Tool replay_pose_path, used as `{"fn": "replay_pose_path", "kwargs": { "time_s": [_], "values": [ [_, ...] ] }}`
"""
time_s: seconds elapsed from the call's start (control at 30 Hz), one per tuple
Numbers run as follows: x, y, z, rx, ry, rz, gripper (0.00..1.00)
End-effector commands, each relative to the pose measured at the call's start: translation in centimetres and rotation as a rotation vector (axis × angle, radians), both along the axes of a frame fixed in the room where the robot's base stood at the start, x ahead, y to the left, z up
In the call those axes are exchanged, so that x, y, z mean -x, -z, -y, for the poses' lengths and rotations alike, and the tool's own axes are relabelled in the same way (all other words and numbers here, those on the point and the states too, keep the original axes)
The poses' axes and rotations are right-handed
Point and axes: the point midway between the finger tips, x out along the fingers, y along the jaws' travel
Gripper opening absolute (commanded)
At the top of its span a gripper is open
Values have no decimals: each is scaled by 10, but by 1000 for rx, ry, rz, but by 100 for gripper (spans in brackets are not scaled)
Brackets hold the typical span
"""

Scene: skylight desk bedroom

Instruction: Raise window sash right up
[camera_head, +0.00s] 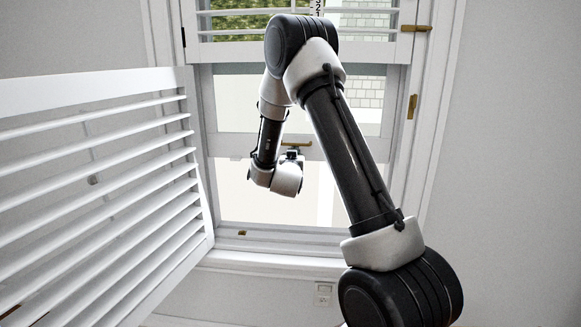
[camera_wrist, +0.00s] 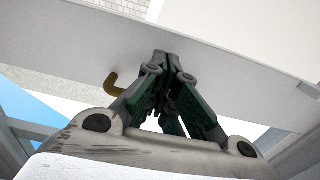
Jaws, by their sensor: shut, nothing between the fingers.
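The window sash has a white horizontal rail (camera_head: 235,146) partway up the frame in the head view. A brass fitting (camera_head: 297,145) sits on this rail. A greyish pane lies above the rail and a brighter area below it; I cannot tell if that lower area is glass or open. My gripper (camera_wrist: 168,58) is shut and empty. In the wrist view its tips overlap the white rail (camera_wrist: 225,75), to the right of a brass hook (camera_wrist: 114,84); contact is not clear. In the head view my wrist mostly hides the gripper, just below the brass fitting.
An open louvred shutter (camera_head: 95,190) swings into the room on the left, close to my arm. More slats (camera_head: 240,37) cross the window top. Brass catches sit on the right frame (camera_head: 412,106) and on the sill (camera_head: 242,233). A wall outlet (camera_head: 323,293) is below.

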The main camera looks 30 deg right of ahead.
Motion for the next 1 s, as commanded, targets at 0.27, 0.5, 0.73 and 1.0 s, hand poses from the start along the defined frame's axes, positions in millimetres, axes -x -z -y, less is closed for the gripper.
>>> {"fn": "replay_pose_path", "kwargs": {
  "time_s": [0.27, 0.5, 0.73, 1.0],
  "values": [
    [-1, -13, 0, 1, 0, 4, 0],
    [0, -6, 0, 1, 0, 2, 0],
    [0, 0, 0, 1, 0, 1, 0],
    [3, 0, -3, 0, -1, 0, 0]
  ]
}}
